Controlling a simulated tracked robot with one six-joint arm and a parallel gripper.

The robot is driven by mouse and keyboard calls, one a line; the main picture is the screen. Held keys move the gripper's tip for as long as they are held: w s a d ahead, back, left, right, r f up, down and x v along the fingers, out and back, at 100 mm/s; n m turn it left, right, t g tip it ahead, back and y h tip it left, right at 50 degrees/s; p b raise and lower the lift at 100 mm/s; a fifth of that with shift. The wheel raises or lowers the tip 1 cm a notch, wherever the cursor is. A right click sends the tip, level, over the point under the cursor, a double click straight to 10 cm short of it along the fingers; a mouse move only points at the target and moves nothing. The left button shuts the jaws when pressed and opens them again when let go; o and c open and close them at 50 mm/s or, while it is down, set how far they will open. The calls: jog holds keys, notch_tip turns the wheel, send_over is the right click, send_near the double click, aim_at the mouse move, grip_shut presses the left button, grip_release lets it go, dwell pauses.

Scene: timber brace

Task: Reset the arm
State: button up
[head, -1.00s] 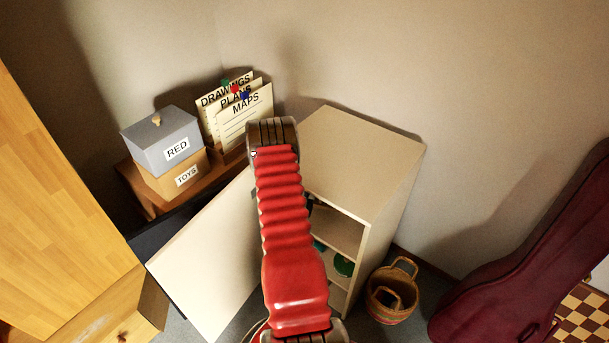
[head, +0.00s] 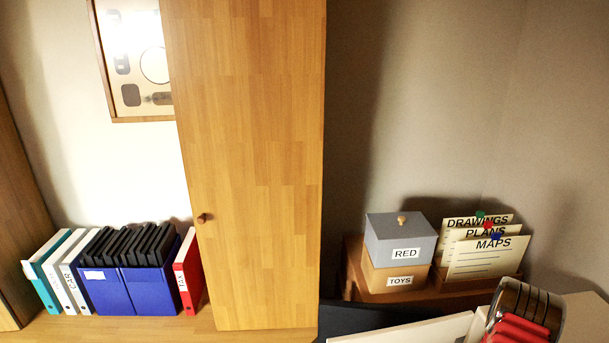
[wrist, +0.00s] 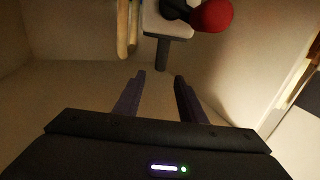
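My arm (head: 522,318) shows at the lower right of the head view as a red ribbed sleeve with a dark banded end. My gripper (wrist: 157,75) is in the wrist view, with two dark fingers set apart and nothing between them. A pale surface lies behind the fingers. The gripper's fingers are not visible in the head view.
A grey box marked RED (head: 400,240) sits on a TOYS box (head: 396,279), beside upright files (head: 480,248). A tall wooden cabinet (head: 250,170) stands in the middle. Binders (head: 60,280) and a blue holder (head: 130,290) stand left. A red rounded object (wrist: 212,15) shows in the wrist view.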

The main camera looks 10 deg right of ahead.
jog(key=w+a+t+y, duration=0.1)
jog(key=w+a+y, duration=0.25)
jog(key=w, duration=0.25)
jog(key=a+r+m+g+y, duration=0.1)
jog(key=a+r+m+y, duration=0.15)
jog(key=a, duration=0.35)
jog(key=a+r+m+g+y, duration=0.1)
jog(key=a+r+g+y, duration=0.1)
jog(key=a+r+y, duration=0.3)
jog(key=w+a+r+n+t+y, duration=0.25)
jog(key=w+a+r+n, duration=0.2)
jog(key=a+r, duration=0.65)
jog(key=w+a+r+n+t+y, duration=0.2)
jog(key=w+a+r+n+t, duration=0.25)
jog(key=a, duration=0.95)
jog(key=s+a+r+n+g+y, duration=0.25)
jog(key=s+a+r+n, duration=0.35)
jog(key=a+r, duration=0.6)
jog(key=s+a+r+n, duration=0.1)
jog(key=s+a+n, duration=0.3)
jog(key=s, duration=0.9)
jog(key=shift+s+a+r+g, duration=0.35)
jog(key=shift+s+a+g, duration=0.1)
jog(key=shift+a, duration=0.6)
